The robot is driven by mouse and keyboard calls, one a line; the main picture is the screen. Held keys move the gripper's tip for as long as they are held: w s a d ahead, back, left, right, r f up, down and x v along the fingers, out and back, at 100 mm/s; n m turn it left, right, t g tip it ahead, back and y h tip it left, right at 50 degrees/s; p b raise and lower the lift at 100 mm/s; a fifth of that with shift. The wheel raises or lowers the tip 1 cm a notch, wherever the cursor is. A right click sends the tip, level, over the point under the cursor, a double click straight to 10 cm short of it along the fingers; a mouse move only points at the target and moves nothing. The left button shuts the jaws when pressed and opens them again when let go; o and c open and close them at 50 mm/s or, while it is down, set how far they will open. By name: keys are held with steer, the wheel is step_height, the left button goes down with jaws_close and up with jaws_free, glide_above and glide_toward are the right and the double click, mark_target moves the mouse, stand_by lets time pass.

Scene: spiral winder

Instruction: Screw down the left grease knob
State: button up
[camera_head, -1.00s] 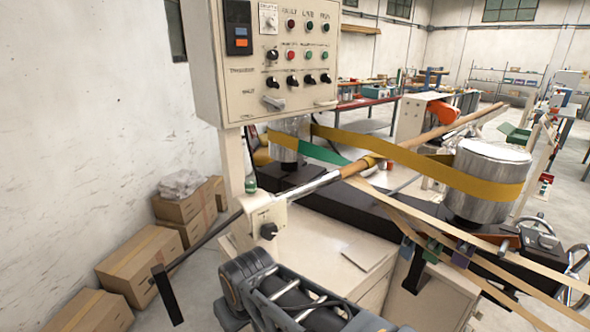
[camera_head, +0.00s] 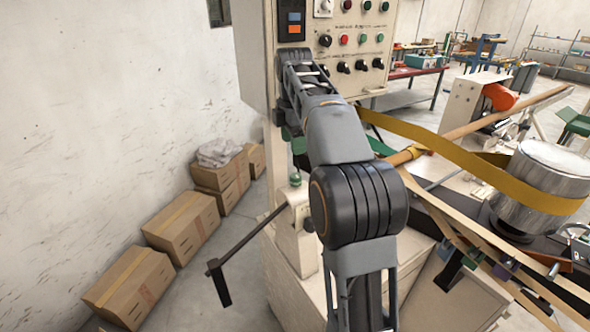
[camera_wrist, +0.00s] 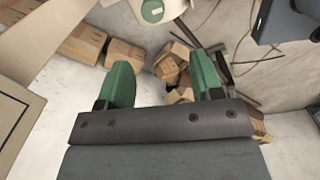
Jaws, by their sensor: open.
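The grease knob is a small green cap (camera_head: 295,179) on top of the cream bearing block (camera_head: 300,196), left of my arm in the head view. A round green knob with a pale mark on its top (camera_wrist: 152,10) shows at the upper edge of the wrist view, partly cut off, and I take it to be the same one. My gripper (camera_wrist: 162,80) is open and empty, its two green fingers apart. In the wrist view the knob lies beyond the fingertips, outside the gap and not touched. In the head view my arm largely hides the gripper.
A black crank handle (camera_head: 220,283) sticks out left of the block. Cardboard boxes (camera_head: 180,232) stand along the wall. The control panel (camera_head: 360,30) rises behind my arm. A yellow belt (camera_head: 455,160) and a metal drum (camera_head: 545,180) are at right.

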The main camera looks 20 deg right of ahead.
mark_target(296, 175)
steer(key=shift+n, duration=0.9)
steer(key=f, duration=0.4)
steer(key=f+b, duration=0.1)
steer(key=f, duration=0.3)
steer(key=w+d+f, duration=0.1)
steer(key=f, duration=0.3)
steer(key=shift+d+f, duration=0.1)
steer(key=shift+f, duration=0.15)
steer(key=shift+c, duration=0.2)
steer(key=shift+w, duration=0.1)
steer(key=c, duration=0.9)
